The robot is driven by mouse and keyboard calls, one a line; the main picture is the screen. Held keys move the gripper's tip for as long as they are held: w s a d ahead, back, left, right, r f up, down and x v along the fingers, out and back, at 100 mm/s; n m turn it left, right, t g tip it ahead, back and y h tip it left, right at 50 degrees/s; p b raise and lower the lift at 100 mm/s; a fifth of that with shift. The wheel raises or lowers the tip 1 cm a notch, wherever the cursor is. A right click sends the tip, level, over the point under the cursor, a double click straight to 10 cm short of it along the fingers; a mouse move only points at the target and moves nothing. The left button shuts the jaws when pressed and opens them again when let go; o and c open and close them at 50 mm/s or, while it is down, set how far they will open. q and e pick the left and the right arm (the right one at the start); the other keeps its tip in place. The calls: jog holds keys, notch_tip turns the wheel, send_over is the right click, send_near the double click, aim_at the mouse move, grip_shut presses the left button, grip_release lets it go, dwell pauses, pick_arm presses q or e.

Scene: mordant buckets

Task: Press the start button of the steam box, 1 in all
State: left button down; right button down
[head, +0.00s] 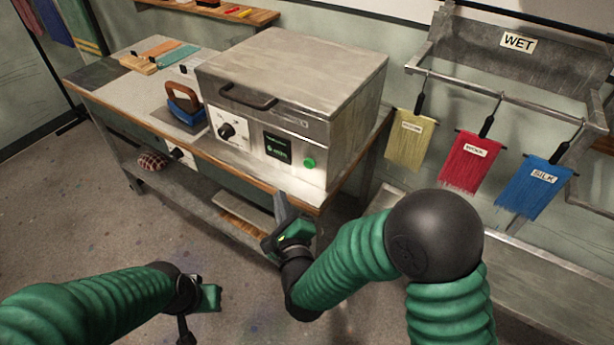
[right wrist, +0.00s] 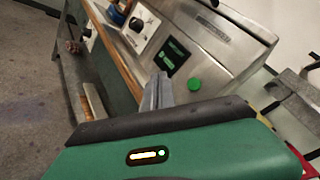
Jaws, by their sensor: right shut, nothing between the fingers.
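The steam box (head: 300,85) is a metal box with a closed lid on the worktable. Its front carries a black knob (head: 227,131), a dark display (head: 277,148) with green text and a round green start button (head: 309,163). The button also shows in the right wrist view (right wrist: 195,84). My right gripper (head: 281,205) is shut and empty, in front of and below the button, apart from it. In the right wrist view its fingertips (right wrist: 158,88) lie left of the button. My left gripper (head: 200,312) is low at the front left, partly seen; its fingers are unclear.
The worktable (head: 150,118) has a wooden front edge close to my right gripper. A blue iron-like tool (head: 186,105) stands left of the steam box. A rack at right hangs yellow, red (head: 470,160) and blue samples. The floor at left is clear.

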aim_at(309, 164)
pick_arm(q)
jog(key=shift+w+d+r+p, duration=0.2)
jog(key=shift+w+r+p, duration=0.05)
jog(key=shift+r+p, duration=0.15)
pick_arm(e)
jog(key=w+d, duration=0.1)
jog(key=w, duration=0.1)
jog(key=w+d, duration=0.2)
jog(key=w, duration=0.1)
jog(key=w+d, duration=0.2)
jog(key=shift+w+d, duration=0.1)
jog(key=shift+w, duration=0.2)
jog(key=shift+d, duration=0.1)
dwell(1.7)
pick_arm(q)
jog(key=shift+f, duration=0.15)
pick_arm(e)
jog(key=shift+w+d, duration=0.15)
jog(key=shift+w, duration=0.15)
